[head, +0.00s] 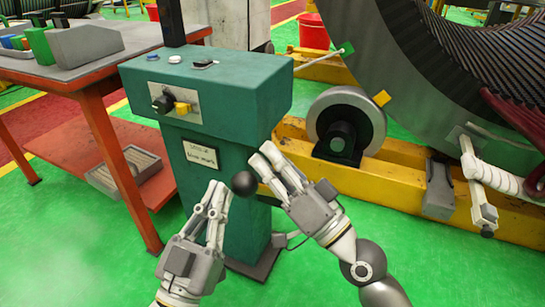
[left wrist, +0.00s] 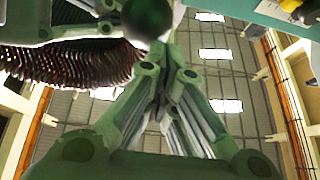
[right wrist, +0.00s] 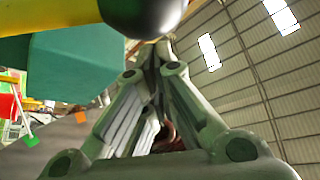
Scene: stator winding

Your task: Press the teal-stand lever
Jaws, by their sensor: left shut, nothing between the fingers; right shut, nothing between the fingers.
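The teal stand (head: 205,90) stands upright in the middle of the head view, with a control box on top. A black ball knob (head: 244,183) shows in front of its column, between my grippers. The knob also shows at the top of the left wrist view (left wrist: 147,17) and of the right wrist view (right wrist: 142,14). My left gripper (head: 217,188) is shut and empty, just left of the knob. My right gripper (head: 268,150) is shut and empty, just above and right of it. I cannot tell whether either touches the knob. The knob's shaft is mostly hidden.
An orange-red table (head: 102,120) with a grey box (head: 85,45) stands at left. A large stator (head: 420,60) rests on a yellow base (head: 400,165) with a roller (head: 346,125) at right. A thin rod with a green tip (head: 347,48) extends right of the stand. Green floor is clear in front.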

